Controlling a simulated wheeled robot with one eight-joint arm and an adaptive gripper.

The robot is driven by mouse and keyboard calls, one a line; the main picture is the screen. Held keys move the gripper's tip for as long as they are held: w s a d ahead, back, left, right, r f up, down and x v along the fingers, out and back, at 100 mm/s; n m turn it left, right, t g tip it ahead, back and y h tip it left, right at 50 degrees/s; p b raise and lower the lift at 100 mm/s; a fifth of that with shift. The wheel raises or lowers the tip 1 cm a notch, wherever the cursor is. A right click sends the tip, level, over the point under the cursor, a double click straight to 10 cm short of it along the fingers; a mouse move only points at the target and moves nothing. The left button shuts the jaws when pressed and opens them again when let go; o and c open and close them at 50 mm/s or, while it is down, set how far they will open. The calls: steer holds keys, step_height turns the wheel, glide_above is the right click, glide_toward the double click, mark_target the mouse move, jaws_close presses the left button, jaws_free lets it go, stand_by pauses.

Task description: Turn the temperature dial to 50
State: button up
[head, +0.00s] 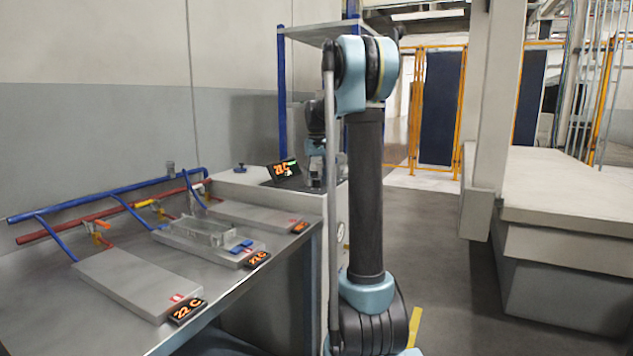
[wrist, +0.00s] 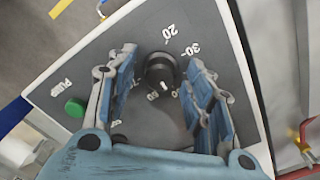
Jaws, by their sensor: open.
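The temperature dial (wrist: 160,69) is a round black knob on a dark grey panel in the wrist view. Printed marks 20 and 30 show above and right of it; smaller marks below it are hard to read. A small pale mark shows at the knob's lower edge. My gripper (wrist: 161,60) is open, with a blue-padded finger on each side of the knob. I see gaps between knob and fingers, but cannot tell their depth. In the head view, the dark panel's display (head: 285,170) shows orange digits like 22 C; the dial itself is not visible there.
A green button (wrist: 75,107) beside the word PUMP sits left of the gripper. A metal table (head: 215,262) with flat plates and small displays stands left in the head view. Blue and red pipes (head: 75,203) run behind it.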

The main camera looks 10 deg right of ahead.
step_height(320, 180, up, 12)
stand_by(0.6)
steer(key=shift+f, duration=0.1)
steer(key=s+f+t, duration=0.1)
steer(key=s+f, duration=0.4)
steer(key=s, duration=0.8)
steer(key=s+f, duration=0.6)
steer(key=s, duration=0.6)
steer(key=s+f+m+t, duration=0.1)
steer(key=s+f, duration=1.8)
steer(key=f, duration=0.1)
steer(key=shift+s+d+f+m, duration=0.15)
steer(key=shift+s+f+m, duration=0.05)
steer(key=shift+f+m, duration=0.1)
steer(key=shift+w+f, duration=0.2)
steer(key=shift+w, duration=0.25)
